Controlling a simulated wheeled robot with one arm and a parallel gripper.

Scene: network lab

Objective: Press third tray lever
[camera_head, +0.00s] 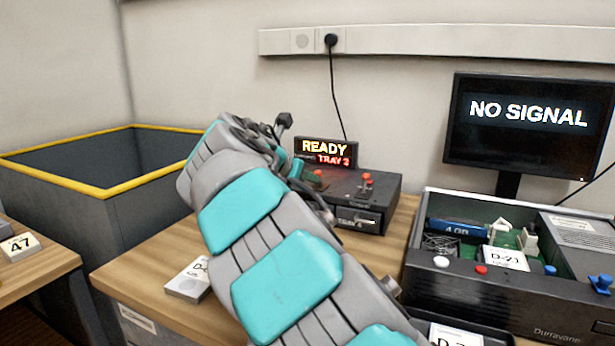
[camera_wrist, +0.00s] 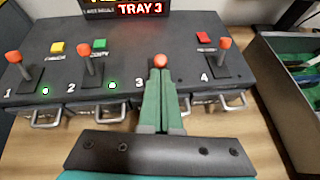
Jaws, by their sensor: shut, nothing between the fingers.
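The dark tray box (camera_head: 382,190) stands at the back of the wooden bench. In the wrist view it has numbered levers with orange-red knobs: lever 1 (camera_wrist: 14,57), lever 2 (camera_wrist: 85,51), lever 3 (camera_wrist: 160,61) and lever 4 (camera_wrist: 225,44). My gripper (camera_wrist: 160,84) is shut, its green fingers together directly in front of lever 3. Only the knob of lever 3 shows above the fingertips, lower in the picture than its neighbours; contact cannot be told. Green lamps glow beside levers 1 and 2. The sign (camera_head: 326,153) reads READY, TRAY 3.
Yellow (camera_wrist: 57,48), green (camera_wrist: 100,45) and red (camera_wrist: 204,39) buttons sit among the levers. Metal tray handles (camera_wrist: 110,113) line the front. An open chassis (camera_head: 470,285) and a NO SIGNAL monitor (camera_head: 530,125) stand right. A yellow-rimmed bin (camera_head: 90,189) stands left.

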